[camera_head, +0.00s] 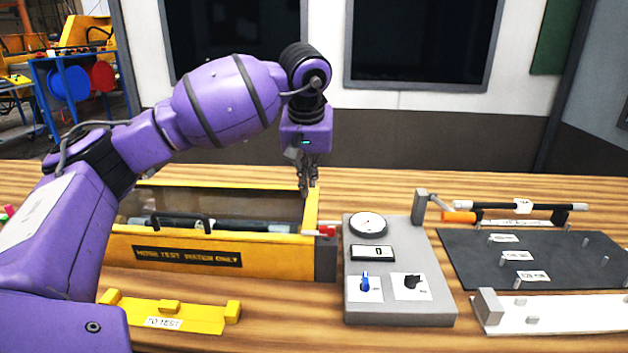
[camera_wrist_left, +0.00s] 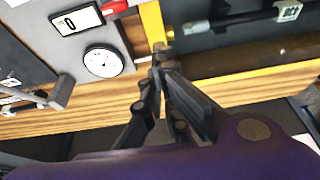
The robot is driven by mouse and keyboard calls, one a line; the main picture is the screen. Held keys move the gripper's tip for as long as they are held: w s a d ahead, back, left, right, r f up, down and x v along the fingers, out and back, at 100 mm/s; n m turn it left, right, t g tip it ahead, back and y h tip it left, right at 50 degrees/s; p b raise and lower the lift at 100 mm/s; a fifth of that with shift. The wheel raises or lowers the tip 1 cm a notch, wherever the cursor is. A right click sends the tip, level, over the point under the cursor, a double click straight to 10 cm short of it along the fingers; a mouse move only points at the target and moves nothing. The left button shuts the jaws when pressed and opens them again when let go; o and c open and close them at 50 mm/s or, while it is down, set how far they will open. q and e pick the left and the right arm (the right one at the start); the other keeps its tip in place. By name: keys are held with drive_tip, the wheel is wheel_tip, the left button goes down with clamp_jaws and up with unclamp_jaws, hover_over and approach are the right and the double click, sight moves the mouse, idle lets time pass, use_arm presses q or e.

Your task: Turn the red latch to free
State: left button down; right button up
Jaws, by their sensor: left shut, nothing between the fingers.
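The red latch (camera_head: 326,231) is a small red piece with a white part beside it, at the right front corner of the yellow test trough (camera_head: 285,257). In the left wrist view the red latch (camera_wrist_left: 115,7) shows at the top edge, partly cut off. My left gripper (camera_head: 306,188) points down over the trough's right end wall, behind the latch and apart from it. In the left wrist view its fingers (camera_wrist_left: 163,60) are closed together and empty, with the tips near the yellow wall. My right gripper is in neither view.
A grey panel (camera_head: 436,300) with a gauge (camera_head: 368,225), a display reading 0 (camera_head: 372,253) and two knobs stands right of the latch. A dark pegged board (camera_head: 465,265) lies farther right. A yellow rack (camera_head: 205,318) labelled "TO TEST" sits at front left.

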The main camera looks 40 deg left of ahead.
use_arm(q)
hover_over(310, 220)
drive_tip(key=w, duration=0.1)
drive_tip(key=f, duration=0.4)
drive_tip(key=shift+a+f, duration=0.15)
drive_tip(key=shift+a, duration=0.1)
drive_tip(key=x, duration=0.3)
drive_tip(key=shift+w+f, duration=0.25)
drive_tip(key=shift+f, duration=0.05)
drive_tip(key=s, duration=0.1)
drive_tip(key=s+d+p, duration=0.1)
drive_tip(key=shift+s+d+r, duration=0.25)
drive_tip(key=shift+s+r, duration=0.05)
drive_tip(key=shift+r, duration=0.1)
drive_tip(key=shift+s+d+p, duration=0.3)
drive_tip(key=shift+s, duration=0.15)
drive_tip(key=shift+f, duration=0.15)
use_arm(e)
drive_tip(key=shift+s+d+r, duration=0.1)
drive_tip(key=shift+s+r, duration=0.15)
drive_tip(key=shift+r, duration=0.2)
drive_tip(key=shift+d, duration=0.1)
